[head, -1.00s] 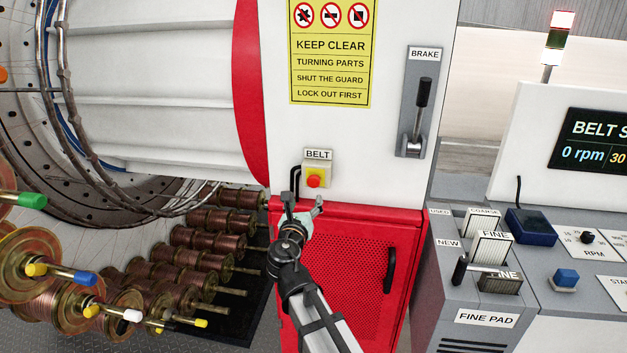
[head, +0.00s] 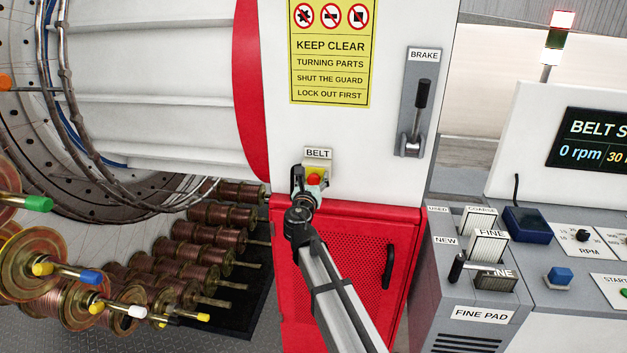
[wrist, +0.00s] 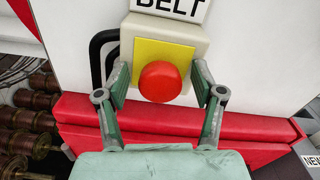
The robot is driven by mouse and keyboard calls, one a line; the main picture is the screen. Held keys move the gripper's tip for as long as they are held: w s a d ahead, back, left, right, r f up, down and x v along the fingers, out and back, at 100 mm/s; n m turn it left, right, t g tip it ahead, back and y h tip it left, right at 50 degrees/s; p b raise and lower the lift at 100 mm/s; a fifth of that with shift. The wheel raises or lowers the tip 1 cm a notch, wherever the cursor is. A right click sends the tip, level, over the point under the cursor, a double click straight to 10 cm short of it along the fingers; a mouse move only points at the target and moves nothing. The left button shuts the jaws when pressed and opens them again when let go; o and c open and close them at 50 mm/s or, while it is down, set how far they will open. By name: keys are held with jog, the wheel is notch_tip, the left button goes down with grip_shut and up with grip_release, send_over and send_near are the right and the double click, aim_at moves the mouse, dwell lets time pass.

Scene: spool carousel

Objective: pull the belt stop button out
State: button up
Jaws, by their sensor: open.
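The belt stop button (wrist: 160,82) is a round red mushroom head on a yellow plate. In the head view the button (head: 313,180) shows just beyond my gripper, under the BELT label (head: 318,153). My gripper (wrist: 160,78) is open, with one finger on each side of the button in the wrist view. Clear gaps show between both fingers and the button. In the head view my gripper (head: 310,182) covers part of the button box (wrist: 185,35). Whether the fingertips reach past the button's rim cannot be told.
A red mesh door (head: 340,270) with a black handle lies below the button. A brake lever (head: 421,100) stands up to the right. The large wheel (head: 40,130) and wire spools (head: 220,215) are to the left. A control desk (head: 540,265) is at the right.

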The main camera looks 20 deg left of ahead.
grip_shut()
jog(key=shift+s+d, duration=0.2)
jog(key=shift+s, duration=0.55)
grip_release()
jog(key=shift+s, duration=0.1)
